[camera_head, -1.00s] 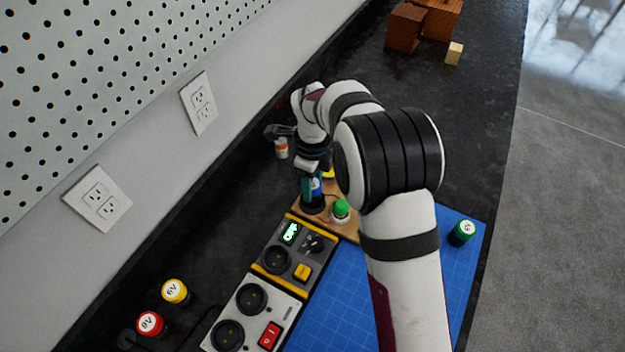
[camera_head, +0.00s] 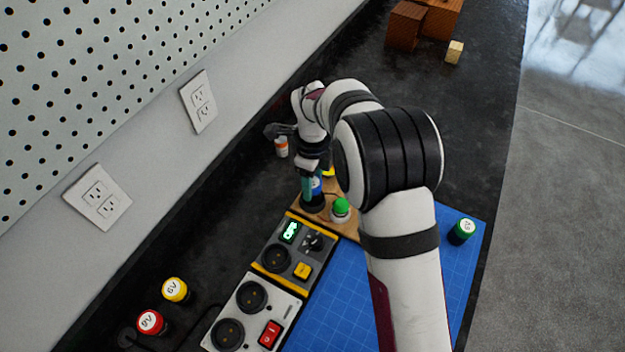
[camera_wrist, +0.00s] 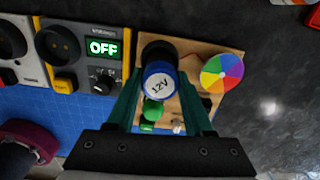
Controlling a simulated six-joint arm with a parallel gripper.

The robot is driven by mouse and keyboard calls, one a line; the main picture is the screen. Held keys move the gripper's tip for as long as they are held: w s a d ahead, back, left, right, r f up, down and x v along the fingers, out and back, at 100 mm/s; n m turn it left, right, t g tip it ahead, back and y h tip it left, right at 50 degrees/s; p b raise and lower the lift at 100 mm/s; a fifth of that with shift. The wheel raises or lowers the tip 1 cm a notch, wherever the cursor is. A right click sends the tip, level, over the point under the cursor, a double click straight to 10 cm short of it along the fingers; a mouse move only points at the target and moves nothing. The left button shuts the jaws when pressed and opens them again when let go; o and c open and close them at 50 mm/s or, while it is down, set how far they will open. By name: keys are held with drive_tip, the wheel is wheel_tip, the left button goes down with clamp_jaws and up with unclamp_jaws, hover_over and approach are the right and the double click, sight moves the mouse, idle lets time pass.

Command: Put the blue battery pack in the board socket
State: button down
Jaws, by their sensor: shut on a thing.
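The blue battery pack (camera_wrist: 159,82), marked 12V on its top, stands upright at the black board socket (camera_wrist: 157,50) on the wooden board (camera_wrist: 205,52). In the head view the blue pack (camera_head: 316,186) shows between my fingers, directly over the socket (camera_head: 313,206). My gripper (camera_wrist: 160,88) is shut on the pack, with a teal finger on each side. The pack's lower end is hidden, so I cannot tell how deep it sits. A green dome (camera_wrist: 152,109) and a multicoloured disc (camera_wrist: 222,73) are on the board.
A grey-and-yellow unit (camera_head: 292,251) reading OFF adjoins the board, with a white power strip (camera_head: 255,312) beyond. Yellow 6V (camera_head: 175,290), red 9V (camera_head: 151,322) and green (camera_head: 461,231) packs stand apart. The blue mat (camera_head: 335,305) has free room.

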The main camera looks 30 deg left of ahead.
drive_tip(key=shift+f, duration=0.5)
drive_tip(key=c, duration=0.6)
unclamp_jaws()
drive_tip(key=shift+r, duration=5.55)
